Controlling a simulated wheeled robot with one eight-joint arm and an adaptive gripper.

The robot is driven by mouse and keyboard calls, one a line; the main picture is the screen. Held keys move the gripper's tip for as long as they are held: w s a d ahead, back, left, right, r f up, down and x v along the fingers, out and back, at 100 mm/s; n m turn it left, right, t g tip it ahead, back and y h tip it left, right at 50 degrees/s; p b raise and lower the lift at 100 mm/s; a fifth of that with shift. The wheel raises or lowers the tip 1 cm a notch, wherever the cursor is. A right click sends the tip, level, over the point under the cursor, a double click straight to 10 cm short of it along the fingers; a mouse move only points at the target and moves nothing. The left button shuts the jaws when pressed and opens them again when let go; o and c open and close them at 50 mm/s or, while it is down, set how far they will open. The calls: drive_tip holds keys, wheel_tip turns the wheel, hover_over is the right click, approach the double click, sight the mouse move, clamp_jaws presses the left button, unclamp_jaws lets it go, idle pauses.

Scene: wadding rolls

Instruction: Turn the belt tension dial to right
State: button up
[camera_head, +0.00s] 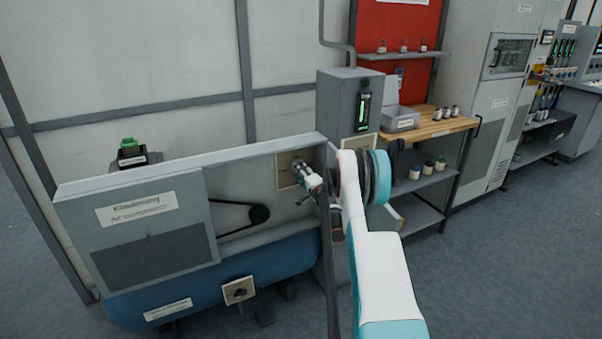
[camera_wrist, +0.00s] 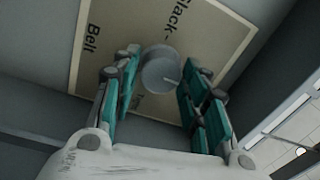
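The belt tension dial (camera_wrist: 161,69) is a round grey knob with a light pointer line. It sits on a beige plate (camera_wrist: 98,40) lettered "Belt" and "Slack"; other lettering is partly covered. My gripper (camera_wrist: 168,66) is open in the wrist view, one teal finger on each side of the dial. A small gap seems to show between the fingers and the dial; contact cannot be told for sure. In the head view my gripper (camera_head: 306,176) is at the beige plate (camera_head: 284,172) on the machine's right end and hides the dial.
The grey machine housing (camera_head: 150,215) with a belt recess stands over a blue tank (camera_head: 255,262). A lower panel with a knob (camera_head: 238,290) is on the tank. A grey control box (camera_head: 338,100) and a wooden-topped bench (camera_head: 440,128) stand to the right. The floor at right is clear.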

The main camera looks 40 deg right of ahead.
drive_tip(key=shift+o, duration=0.9)
drive_tip(key=shift+s, duration=0.15)
drive_tip(key=v, duration=0.7)
drive_tip(key=shift+s+a, duration=0.1)
